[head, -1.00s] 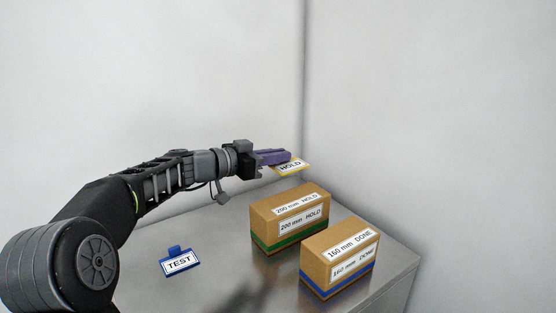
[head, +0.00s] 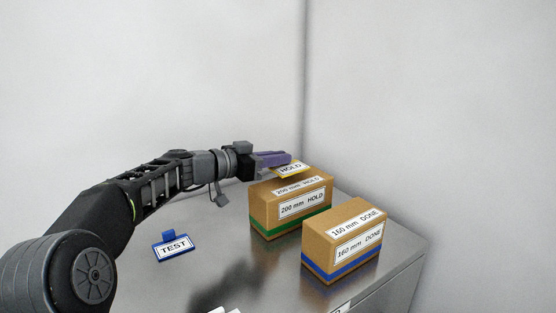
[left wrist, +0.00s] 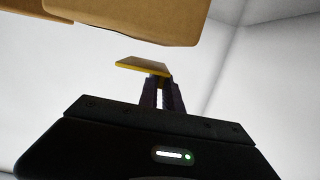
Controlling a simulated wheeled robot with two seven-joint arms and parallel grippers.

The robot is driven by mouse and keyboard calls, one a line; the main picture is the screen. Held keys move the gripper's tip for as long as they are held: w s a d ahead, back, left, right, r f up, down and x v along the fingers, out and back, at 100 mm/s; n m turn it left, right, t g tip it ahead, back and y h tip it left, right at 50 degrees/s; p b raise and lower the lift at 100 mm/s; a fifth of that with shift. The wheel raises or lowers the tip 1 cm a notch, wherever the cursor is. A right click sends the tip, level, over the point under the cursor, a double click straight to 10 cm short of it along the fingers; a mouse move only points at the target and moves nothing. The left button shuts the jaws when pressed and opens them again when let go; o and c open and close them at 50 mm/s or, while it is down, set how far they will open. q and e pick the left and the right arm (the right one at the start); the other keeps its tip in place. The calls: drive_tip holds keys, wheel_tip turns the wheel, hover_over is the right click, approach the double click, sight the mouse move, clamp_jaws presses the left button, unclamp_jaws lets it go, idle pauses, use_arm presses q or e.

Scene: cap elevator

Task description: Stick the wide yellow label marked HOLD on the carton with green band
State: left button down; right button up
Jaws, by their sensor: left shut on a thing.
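The yellow label marked HOLD (head: 291,170) is held by my left gripper (head: 280,159), whose purple fingers are shut on it. The label is just above the far top part of the carton with green band (head: 262,210); I cannot tell whether they touch. That carton reads 200 mm HOLD on its front and top. In the left wrist view the label (left wrist: 143,67) shows as a yellow plate at the fingertips (left wrist: 160,82), with a gap from the brown carton (left wrist: 130,18) in the picture. My right gripper is not in view.
A carton with blue band (head: 318,254), reading 160 mm DONE, stands to the right of the green-banded one. A blue label marked TEST (head: 173,246) lies on the metal table (head: 200,275) at left. Walls meet behind the table.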

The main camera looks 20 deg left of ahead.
sight(250, 186)
use_arm(q)
drive_tip(key=shift+f+b, duration=1.4)
drive_tip(key=shift+b, duration=0.85)
idle(0.6)
drive_tip(key=c, duration=1.5)
unclamp_jaws()
drive_tip(key=shift+o, duration=0.2)
drive_tip(key=shift+s+a, duration=0.1)
drive_tip(key=b+v, duration=0.1)
drive_tip(key=v, duration=0.6)
drive_tip(key=shift+s+a, duration=0.15)
drive_tip(key=shift+s, duration=0.1)
